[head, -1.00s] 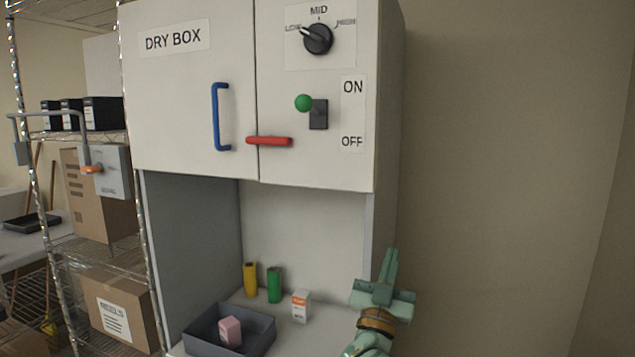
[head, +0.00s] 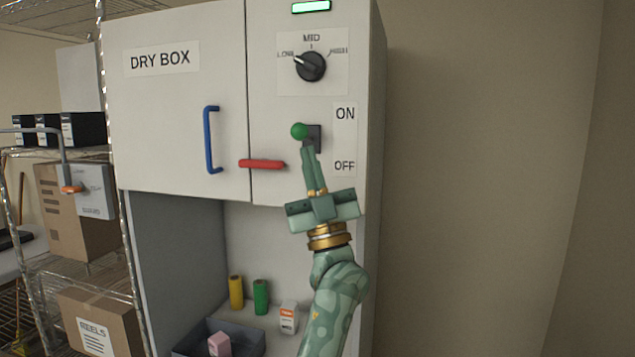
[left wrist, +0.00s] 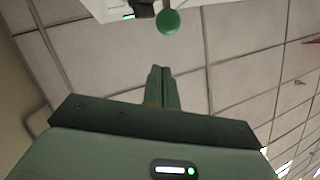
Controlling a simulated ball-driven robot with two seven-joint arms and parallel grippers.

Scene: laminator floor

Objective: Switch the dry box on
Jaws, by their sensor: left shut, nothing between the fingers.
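The dry box (head: 180,110) is a white cabinet with a toggle switch (head: 313,140) on its right front panel. The switch's green ball knob (head: 299,131) stands out from a dark plate, at a height between the ON label (head: 345,114) and the OFF label (head: 344,166), nearer ON in the picture. My left gripper (head: 308,152) is shut and empty, fingers pointing up, just below the knob and covering the plate's lower part. In the left wrist view the knob (left wrist: 168,21) shows beyond the fingertips (left wrist: 158,70), with a gap between. My right gripper is out of view.
A lit green indicator (head: 311,6) and a black dial (head: 310,66), pointing to LOW, sit above the switch. A red handle (head: 262,164) sticks out left of my fingers, a blue handle (head: 211,140) further left. Right of the cabinet is bare wall.

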